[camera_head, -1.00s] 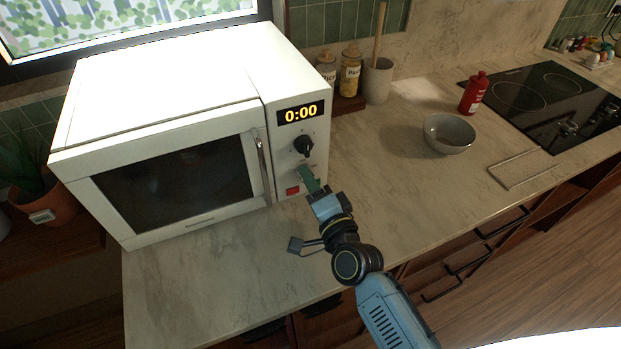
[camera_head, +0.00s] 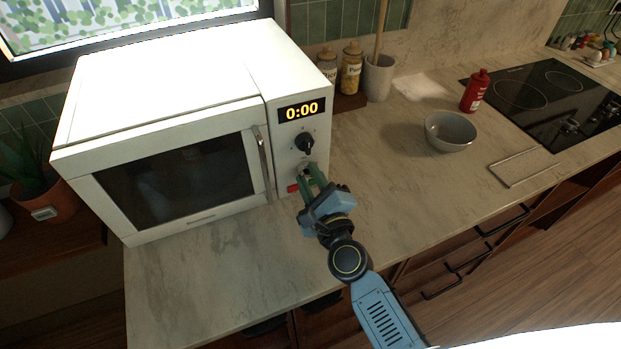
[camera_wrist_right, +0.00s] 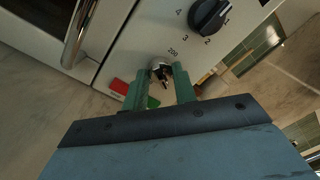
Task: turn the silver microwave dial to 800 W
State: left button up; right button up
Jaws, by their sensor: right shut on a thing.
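The white microwave (camera_head: 165,75) stands on the counter, its display (camera_head: 302,112) reading 0:00. Its silver dial (camera_wrist_right: 161,68) is low on the control panel, with "200" printed beside it in the right wrist view. My right gripper (camera_head: 310,172) has its green fingers on either side of this dial and is shut on it; the fingers also show in the right wrist view (camera_wrist_right: 161,82). The fingers hide most of the dial and its scale, so I cannot read its setting. The black dial (camera_head: 304,143) sits just above, clear of the fingers. My left gripper is not in view.
The door handle (camera_head: 263,163) is close on the left. A grey bowl (camera_head: 451,131) and red bottle (camera_head: 474,92) stand farther right. The counter before the microwave is clear.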

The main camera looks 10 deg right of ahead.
jog(key=m, duration=0.6)
jog(key=shift+m, duration=0.4)
jog(key=m+p, duration=0.1)
jog(key=m, duration=0.5)
jog(key=shift+r+g+h+p, duration=0.15)
jog(key=shift+g+h+p, duration=0.15)
jog(key=shift+h+p, duration=0.1)
jog(key=o, duration=1)
jog(key=shift+c, duration=0.2)
jog(key=s+b, duration=0.1)
jog(key=s, duration=0.3)
jog(key=s+d+b, duration=0.1)
jog(key=s, duration=0.3)
jog(key=s+b, duration=0.1)
jog(key=s, duration=0.3)
jog(key=shift+d+f, duration=0.2)
jog(key=shift+d, duration=0.05)
jog(key=shift+s+d+r+b, duration=0.15)
jog(key=shift+s+b, duration=0.25)
jog(key=shift+s, duration=0.2)
